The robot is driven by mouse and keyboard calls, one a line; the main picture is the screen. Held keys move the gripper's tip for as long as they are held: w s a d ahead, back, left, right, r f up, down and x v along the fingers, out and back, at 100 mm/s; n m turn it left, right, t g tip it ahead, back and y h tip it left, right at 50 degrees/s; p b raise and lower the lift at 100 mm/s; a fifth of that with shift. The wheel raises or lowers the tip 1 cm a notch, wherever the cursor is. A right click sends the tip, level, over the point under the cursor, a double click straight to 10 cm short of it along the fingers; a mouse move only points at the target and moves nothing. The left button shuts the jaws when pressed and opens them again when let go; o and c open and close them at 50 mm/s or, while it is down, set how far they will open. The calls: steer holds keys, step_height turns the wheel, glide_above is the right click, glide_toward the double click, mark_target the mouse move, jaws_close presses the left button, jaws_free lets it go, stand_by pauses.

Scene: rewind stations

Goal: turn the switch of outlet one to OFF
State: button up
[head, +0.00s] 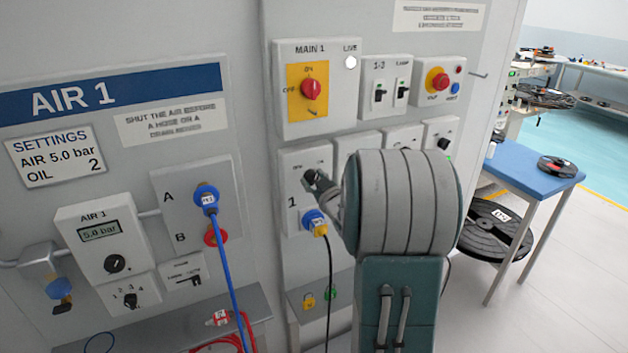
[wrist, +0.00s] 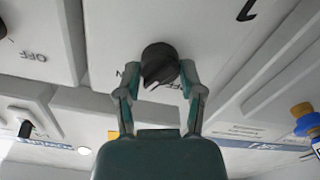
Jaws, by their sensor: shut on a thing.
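Outlet one's grey panel (head: 291,216) carries the number 1, with a black rotary switch (wrist: 160,60) above a blue plug socket (head: 313,220). In the wrist view, which is upside down, my gripper (wrist: 160,74) has one finger on each side of the switch knob and is shut on it. A pale mark on the knob's lower edge lies between the partly hidden ON and OFF lettering; its exact setting is hard to tell. In the head view my gripper (head: 313,180) is at the switch, largely hidden by my arm.
A MAIN 1 panel with a red knob (head: 311,89) is above. A yellow plug (head: 320,230) with a black cable hangs just below the switch. The AIR 1 panel with a blue hose (head: 224,262) is at left. A blue table (head: 530,172) stands at right.

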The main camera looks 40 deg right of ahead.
steer(key=n, duration=0.7)
steer(key=shift+a, duration=0.15)
steer(key=n, duration=0.4)
steer(key=shift+f, duration=0.15)
steer(key=shift+f+n, duration=0.1)
steer(key=shift+n, duration=1.4)
steer(key=o, duration=1.2)
steer(key=shift+w, duration=0.15)
steer(key=shift+s, duration=0.45)
steer(key=v, duration=1.1)
steer(key=shift+a+f, duration=0.1)
